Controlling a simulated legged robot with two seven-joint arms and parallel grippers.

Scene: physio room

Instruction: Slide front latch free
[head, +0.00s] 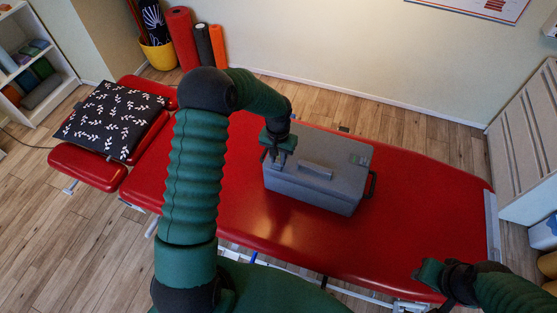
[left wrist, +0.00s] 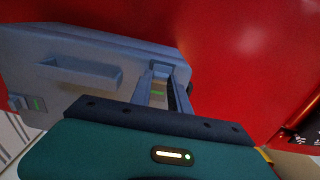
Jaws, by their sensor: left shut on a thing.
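A grey case (head: 320,182) lies on the red treatment table, with a raised grip on its lid. In the left wrist view the case (left wrist: 105,50) fills the upper left. My left gripper (head: 279,148) is at the left end of the lid. In the left wrist view its two fingers (left wrist: 165,92) are shut around a small grey latch (left wrist: 159,70) with a green mark, largely hidden between them. A second latch (left wrist: 28,103) with a green mark is at the case's other end. My right gripper (head: 436,278) hangs near the table's front right edge; its jaws are unclear.
The red table (head: 420,205) is bare to the right of the case. A patterned black cushion (head: 113,118) lies at its left end. A dark side handle (head: 372,184) sticks out from the case's right end. A grey cabinet (head: 525,140) stands at the right.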

